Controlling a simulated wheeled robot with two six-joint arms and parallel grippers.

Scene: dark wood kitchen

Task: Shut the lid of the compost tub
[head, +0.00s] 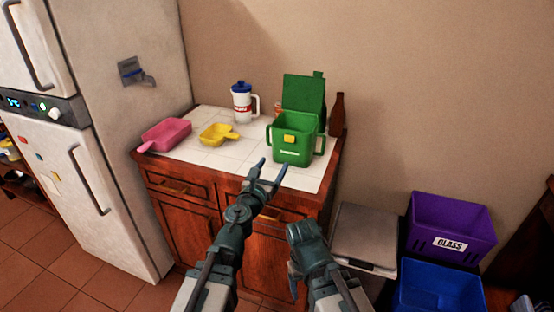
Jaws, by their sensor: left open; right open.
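The green compost tub (293,149) stands on the white tiled counter, toward its right side. Its green lid (303,93) is raised upright at the back, so the tub is open. A yellow patch sits on the tub's front, and handles stick out at its sides. My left gripper (273,168) is open and empty, in front of the tub near the counter's front edge. It looks apart from the tub. My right gripper (294,268) is lower, in front of the cabinet, with its fingers partly hidden by its own wrist.
A pink scoop-like tray (167,134), a yellow scoop (218,134) and a white jug with a blue lid (242,103) stand left of the tub. A purple glass crate (449,222) and a blue crate (440,288) are at lower right.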

